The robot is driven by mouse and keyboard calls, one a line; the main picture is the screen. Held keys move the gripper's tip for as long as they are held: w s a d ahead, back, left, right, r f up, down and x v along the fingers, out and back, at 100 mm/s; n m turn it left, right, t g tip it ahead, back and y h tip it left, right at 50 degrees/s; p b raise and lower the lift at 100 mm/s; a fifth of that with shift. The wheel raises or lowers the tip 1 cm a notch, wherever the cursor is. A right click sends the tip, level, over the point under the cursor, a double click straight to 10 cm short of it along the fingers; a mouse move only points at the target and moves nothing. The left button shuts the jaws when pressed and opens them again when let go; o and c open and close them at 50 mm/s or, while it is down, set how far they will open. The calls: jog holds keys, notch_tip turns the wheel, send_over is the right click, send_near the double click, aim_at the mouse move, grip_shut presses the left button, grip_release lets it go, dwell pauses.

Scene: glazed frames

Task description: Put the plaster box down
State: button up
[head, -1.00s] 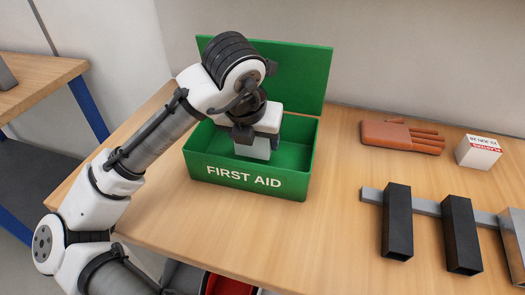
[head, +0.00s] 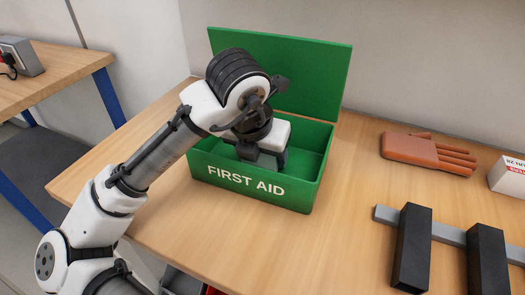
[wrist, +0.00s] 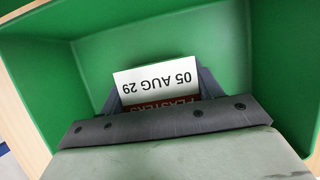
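The plaster box (wrist: 160,80) shows in the wrist view as a white face reading "05 AUG 29" above a red strip reading "PLASTERS". It is inside the green first aid box (head: 310,195), whose lid stands open. My gripper (head: 265,162) points down into the first aid box. In the wrist view its two dark fingers (wrist: 160,90) lie on either side of the plaster box. I cannot tell whether they press on it or stand slightly apart. In the head view my gripper and the front wall hide the plaster box, so its contact with the floor is hidden.
The wooden bench (head: 340,250) is clear just right of the first aid box. Brown gloves (head: 425,150), a white box with red print (head: 510,178) and a grey bar with black blocks (head: 412,245) lie farther right. The open lid (head: 285,72) stands behind my gripper.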

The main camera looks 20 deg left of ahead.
jog(key=o, duration=0.4)
jog(key=shift+r, duration=0.3)
jog(key=p+v, duration=0.1)
jog(key=v, duration=1)
jog(key=shift+s+r, duration=0.15)
jog(key=shift+r, duration=0.25)
